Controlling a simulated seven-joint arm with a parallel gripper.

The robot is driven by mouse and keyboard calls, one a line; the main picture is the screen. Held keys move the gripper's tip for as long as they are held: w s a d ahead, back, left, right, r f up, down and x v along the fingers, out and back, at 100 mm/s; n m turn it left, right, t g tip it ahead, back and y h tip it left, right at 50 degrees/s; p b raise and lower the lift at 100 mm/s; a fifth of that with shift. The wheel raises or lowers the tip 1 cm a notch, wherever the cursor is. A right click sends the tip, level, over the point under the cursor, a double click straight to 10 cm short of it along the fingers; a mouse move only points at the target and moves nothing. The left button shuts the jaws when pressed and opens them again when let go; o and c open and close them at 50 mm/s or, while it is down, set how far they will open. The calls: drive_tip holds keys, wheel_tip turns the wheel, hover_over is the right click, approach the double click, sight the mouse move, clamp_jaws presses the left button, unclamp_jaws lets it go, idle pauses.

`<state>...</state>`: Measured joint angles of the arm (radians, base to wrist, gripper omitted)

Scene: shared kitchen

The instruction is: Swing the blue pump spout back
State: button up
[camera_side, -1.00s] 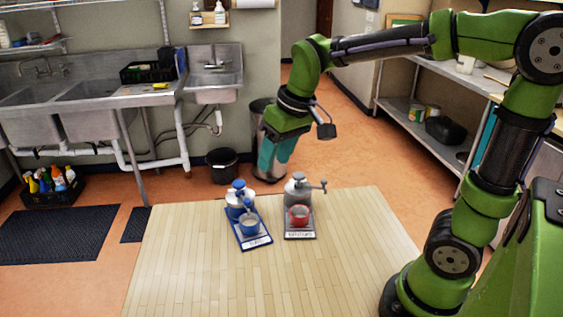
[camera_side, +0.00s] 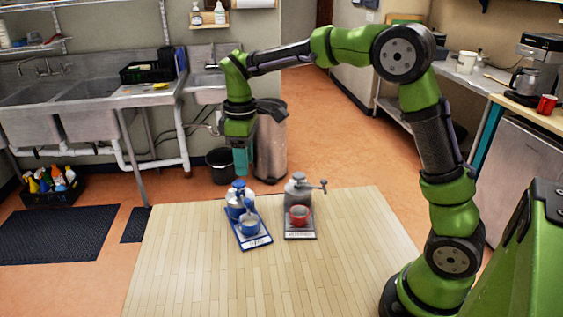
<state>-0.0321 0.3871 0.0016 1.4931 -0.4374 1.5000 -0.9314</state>
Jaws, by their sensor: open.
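The blue-and-silver pump (camera_side: 236,199) stands on a blue-edged tray (camera_side: 261,241) on the wooden table. A blue cup (camera_side: 249,226) stands on the same tray, in front of the pump. The pump's blue spout (camera_side: 247,205) appears to reach forward over the cup; it is small in this view. My gripper (camera_side: 241,172) points down just above and behind the pump's top, with teal fingers. It is open and holds nothing; the gap between the fingers is hard to see. I cannot tell whether the fingertips touch the pump.
A grey pump (camera_side: 297,187) stands close on the right, with its arm (camera_side: 321,186) turned to the right. A red cup (camera_side: 299,215) stands before it on a grey tray (camera_side: 300,236). The wooden table (camera_side: 185,275) is clear in front and at both sides.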

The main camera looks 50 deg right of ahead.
sight(247, 200)
wheel_tip(247, 200, down, 10)
drive_tip(key=shift+f, duration=0.15)
idle(0.3)
clamp_jaws()
